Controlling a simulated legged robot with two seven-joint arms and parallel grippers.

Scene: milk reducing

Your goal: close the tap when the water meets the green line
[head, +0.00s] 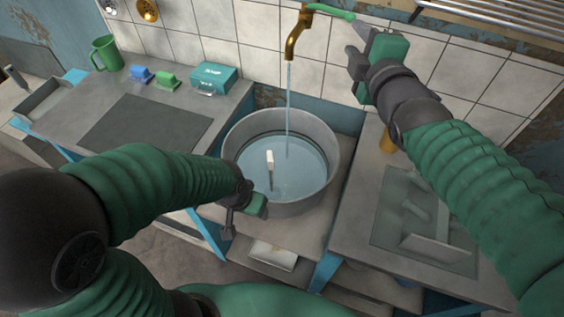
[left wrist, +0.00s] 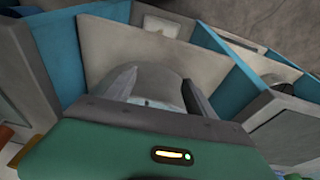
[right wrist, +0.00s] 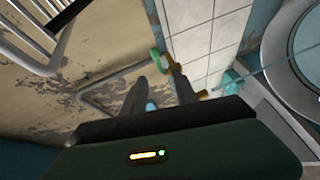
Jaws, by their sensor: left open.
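A brass tap (head: 295,38) with a green lever (head: 330,12) is on the tiled wall. A thin water stream (head: 289,98) falls from it into a round metal pot (head: 326,172) holding water (head: 300,172). A white-topped upright piece (head: 270,160) stands in the water. I cannot make out a green line; a darker ring shows inside the wall. My right gripper (head: 354,44) is open, right of the lever and apart from it; the lever also shows in the right wrist view (right wrist: 155,60). My left gripper (head: 243,212) is open at the pot's near left side; contact is unclear.
A teal soap box (head: 214,77), green sponge (head: 167,80), blue sponge (head: 140,75) and green mug (head: 105,52) stand on the left counter (head: 215,105). A sunken basin (head: 405,225) lies right of the pot. A metal rack (head: 500,18) hangs at upper right.

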